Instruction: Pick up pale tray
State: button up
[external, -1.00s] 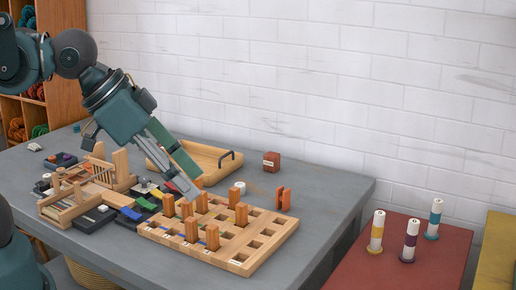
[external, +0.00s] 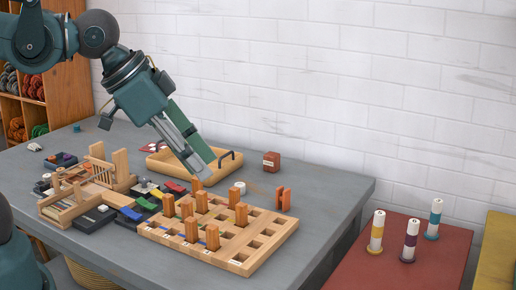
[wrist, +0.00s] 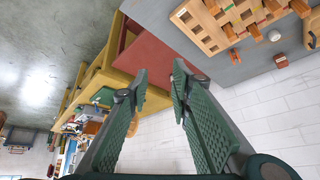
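The pale tray (external: 163,160) is a shallow light-wood tray with dark handles, near the back of the grey table by the wall. Its middle is partly hidden behind my gripper in the external view. A piece of it shows at the right edge of the wrist view (wrist: 312,28). My gripper (external: 203,164) points down and to the right, in front of or above the tray; the exact gap cannot be told. In the wrist view my gripper (wrist: 160,72) has its two fingers apart with nothing between them.
A slotted wooden board (external: 222,258) with several upright orange blocks stands in front of the tray. A small wooden loom (external: 85,190) is at left. A red-brown box (external: 271,161), a white cylinder (external: 240,187) and an orange piece (external: 284,199) stand to the right.

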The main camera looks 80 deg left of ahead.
jog(key=w+a+r+m+g+y+p, duration=0.1)
jog(key=w+a+r+m+g, duration=0.1)
jog(key=w+a, duration=0.85)
jog(key=w+a+r+m+g+p, duration=0.1)
jog(key=w+a+r+p, duration=0.15)
jog(key=w+a, duration=0.8)
jog(key=a+f+m+g, duration=0.1)
jog(key=a+f, duration=0.1)
jog(key=a, duration=1.3)
jog(key=a+f+m+g+p, duration=0.1)
jog(key=a+f, duration=0.4)
jog(key=a, duration=0.6)
jog(key=a+f+m+p, duration=0.1)
jog(key=a+f, duration=0.3)
jog(key=a, duration=0.6)
jog(key=s+a+f, duration=0.2)
jog(key=a+f, duration=0.2)
jog(key=a, duration=0.2)
jog(key=s+a+f+m+g+h+p, duration=0.1)
jog(key=s+a+f, duration=0.2)
jog(key=a, duration=0.3)
jog(key=s+a+f+m, duration=0.1)
jog(key=s+a+f, duration=0.1)
jog(key=a+f, duration=0.3)
jog(key=shift+s+a+f+g, duration=0.2)
jog(key=shift+a+f+g, duration=0.15)
jog(key=shift+a, duration=0.4)
jog(key=shift+s+a+f, duration=0.2)
jog(key=shift+a+f, duration=0.05)
jog(key=shift+f, duration=1.3)
